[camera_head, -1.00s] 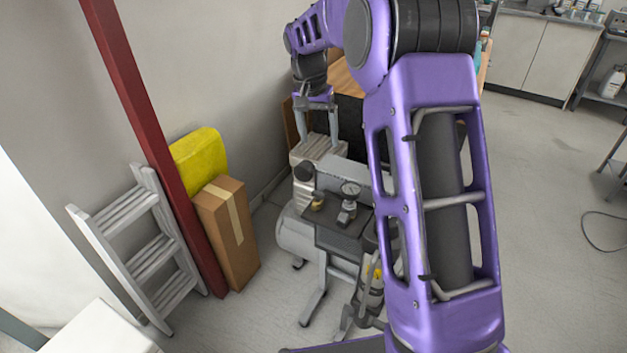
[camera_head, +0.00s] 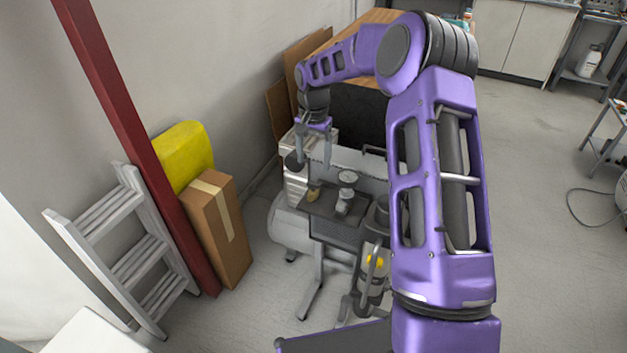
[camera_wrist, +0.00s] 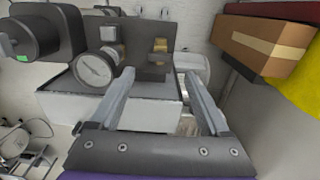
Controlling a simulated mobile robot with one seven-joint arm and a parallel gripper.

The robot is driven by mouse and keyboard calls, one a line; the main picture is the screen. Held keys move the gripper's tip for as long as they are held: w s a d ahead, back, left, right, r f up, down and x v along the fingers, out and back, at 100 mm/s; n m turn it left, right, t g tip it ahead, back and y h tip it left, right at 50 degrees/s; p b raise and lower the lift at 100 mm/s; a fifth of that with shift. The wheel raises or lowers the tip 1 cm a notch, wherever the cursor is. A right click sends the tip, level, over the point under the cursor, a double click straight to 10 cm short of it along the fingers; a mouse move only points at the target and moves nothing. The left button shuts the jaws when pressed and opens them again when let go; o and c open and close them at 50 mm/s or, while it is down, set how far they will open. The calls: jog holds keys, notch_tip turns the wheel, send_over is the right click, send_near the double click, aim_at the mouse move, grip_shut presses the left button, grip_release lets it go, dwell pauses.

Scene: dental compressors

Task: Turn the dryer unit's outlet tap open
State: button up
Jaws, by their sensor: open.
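The compressor and dryer unit, with a white tank (camera_head: 290,228) below and a dark top plate (camera_head: 335,207), stands in the middle of the head view. A small brass-coloured fitting (camera_head: 314,191) and a round gauge (camera_head: 347,178) sit on it. The wrist view shows the brass-coloured fitting (camera_wrist: 160,48) beyond my fingertips and the gauge (camera_wrist: 95,69) beside the left finger. I cannot tell for certain which part is the outlet tap. My gripper (camera_head: 314,158) points down above the unit, open; in the wrist view my gripper (camera_wrist: 158,82) has nothing between its fingers.
A dark cylinder with a green label (camera_wrist: 32,36) is at the wrist view's upper left. In the head view, a cardboard box (camera_head: 218,230), a yellow object (camera_head: 182,155), a red post (camera_head: 140,145) and a stepladder (camera_head: 135,245) stand left. Open floor (camera_head: 545,250) lies right.

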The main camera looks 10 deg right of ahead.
aim_at(314, 182)
notch_tip(314, 182, down, 7)
jog(key=shift+f+b, duration=0.15)
jog(key=shift+b, duration=0.25)
grip_shut()
